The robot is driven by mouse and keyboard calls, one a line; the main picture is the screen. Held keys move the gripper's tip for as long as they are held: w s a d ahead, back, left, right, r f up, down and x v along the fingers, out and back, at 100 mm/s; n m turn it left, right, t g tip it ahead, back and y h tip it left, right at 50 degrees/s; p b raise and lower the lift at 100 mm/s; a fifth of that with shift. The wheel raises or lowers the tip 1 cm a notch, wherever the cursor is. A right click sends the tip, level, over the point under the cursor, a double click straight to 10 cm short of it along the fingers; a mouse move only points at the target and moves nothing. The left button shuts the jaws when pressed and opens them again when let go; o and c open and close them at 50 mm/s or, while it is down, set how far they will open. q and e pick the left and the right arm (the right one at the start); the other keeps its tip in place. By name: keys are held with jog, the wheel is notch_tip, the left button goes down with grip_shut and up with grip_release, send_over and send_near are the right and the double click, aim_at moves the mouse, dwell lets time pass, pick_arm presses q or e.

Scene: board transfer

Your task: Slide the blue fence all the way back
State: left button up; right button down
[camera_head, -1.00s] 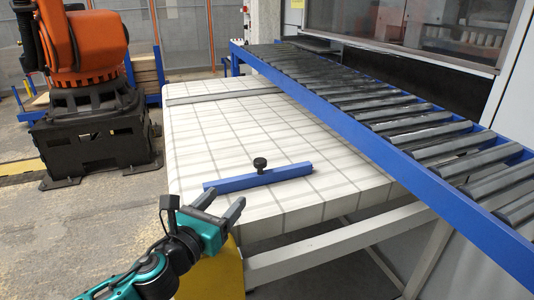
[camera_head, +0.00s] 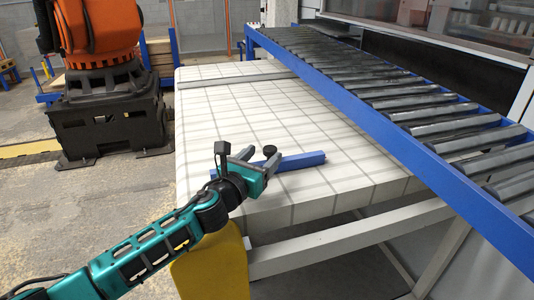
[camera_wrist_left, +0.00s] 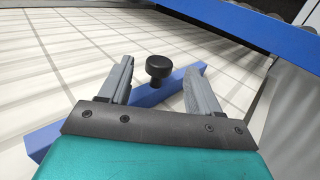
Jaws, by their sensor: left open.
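The blue fence (camera_head: 302,161) is a straight bar lying across the near part of the white gridded table (camera_head: 225,112). A black knob (camera_head: 270,150) stands up from its middle. My left gripper (camera_head: 262,153) is open at the fence, and its arm hides part of the bar. In the left wrist view the knob (camera_wrist_left: 158,66) sits beyond and between the two open fingers (camera_wrist_left: 157,85), with a visible gap on each side. The fence (camera_wrist_left: 150,97) runs behind the fingers there. My right gripper is not in view.
A grey strip (camera_head: 235,79) crosses the table's far end. A blue-framed roller conveyor (camera_head: 400,110) runs along the table's right side. An orange robot (camera_head: 100,35) on a black base stands at left. The gridded surface between fence and strip is clear.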

aim_at(267, 152)
pick_arm(q)
jog(key=shift+x, duration=1.6)
grip_shut()
